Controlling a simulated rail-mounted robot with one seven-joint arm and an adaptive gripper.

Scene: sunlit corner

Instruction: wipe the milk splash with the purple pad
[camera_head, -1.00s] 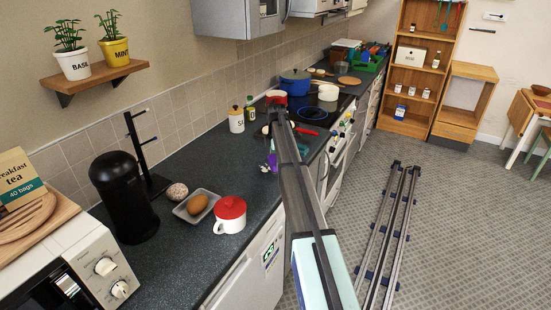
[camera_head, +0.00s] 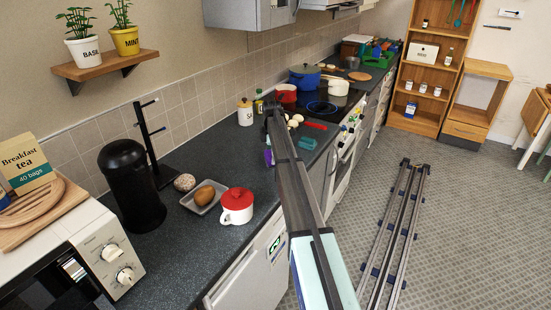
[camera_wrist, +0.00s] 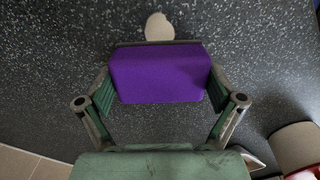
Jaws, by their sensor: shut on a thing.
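The purple pad (camera_wrist: 160,76) is a block held between the green finger pads of my gripper (camera_wrist: 160,84), just above or on the dark speckled worktop; I cannot tell whether it touches. The milk splash, a small off-white patch (camera_wrist: 158,27), lies on the worktop just beyond the pad's far edge in the wrist view, apart from the purple face. In the head view a bit of purple (camera_head: 268,157) shows left of my arm, which hides most of the gripper. I cannot make out the splash for certain there.
A red-lidded white cup (camera_head: 237,208), a tray with a brown egg-shaped thing (camera_head: 204,195) and a black canister (camera_head: 131,185) stand nearer on the counter. The hob with a blue pot (camera_head: 305,77) and red pan (camera_head: 286,93) is beyond. A cylinder (camera_wrist: 297,147) stands near the gripper.

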